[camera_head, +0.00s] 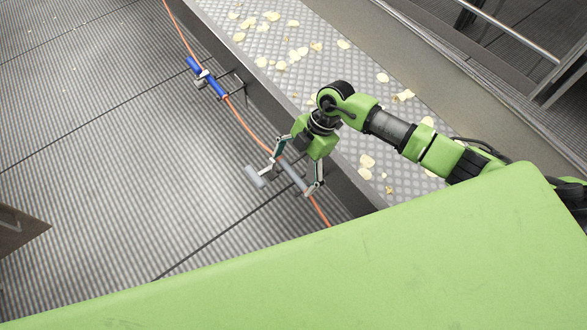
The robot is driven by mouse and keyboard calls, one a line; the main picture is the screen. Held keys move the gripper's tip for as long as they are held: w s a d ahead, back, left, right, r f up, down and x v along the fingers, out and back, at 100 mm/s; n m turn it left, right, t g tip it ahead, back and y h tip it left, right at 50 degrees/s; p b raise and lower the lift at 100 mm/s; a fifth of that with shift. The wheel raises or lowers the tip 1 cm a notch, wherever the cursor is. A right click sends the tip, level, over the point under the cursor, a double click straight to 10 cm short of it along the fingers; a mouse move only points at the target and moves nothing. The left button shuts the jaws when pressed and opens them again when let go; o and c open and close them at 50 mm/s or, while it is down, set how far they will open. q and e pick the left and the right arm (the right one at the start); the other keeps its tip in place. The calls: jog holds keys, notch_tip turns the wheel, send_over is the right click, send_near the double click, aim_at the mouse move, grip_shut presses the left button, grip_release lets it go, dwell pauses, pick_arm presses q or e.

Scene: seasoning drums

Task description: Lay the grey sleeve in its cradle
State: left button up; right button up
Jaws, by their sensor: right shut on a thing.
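The grey sleeve (293,176) sits around an orange hose (240,120), which runs out of both its ends. My right gripper (291,184) reaches down over it, with one finger on each side, and is shut on it. The grey sleeve's cradle cannot be clearly made out. My left gripper is not in view.
A blue sleeve (217,86) on the same hose sits at a dark metal bracket (200,80) farther up. A tread-plate conveyor (300,75) with scattered pale chips runs beside the hose. Ribbed floor (110,150) is open at left. A brown panel (20,233) stands at the left edge.

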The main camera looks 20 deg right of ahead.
jog(key=shift+f+b, duration=0.85)
jog(key=shift+f, duration=0.45)
jog(key=o, duration=0.9)
jog(key=shift+r, duration=0.1)
jog(key=shift+c, duration=0.2)
jog(key=v, duration=1.2)
jog(key=shift+a, duration=0.1)
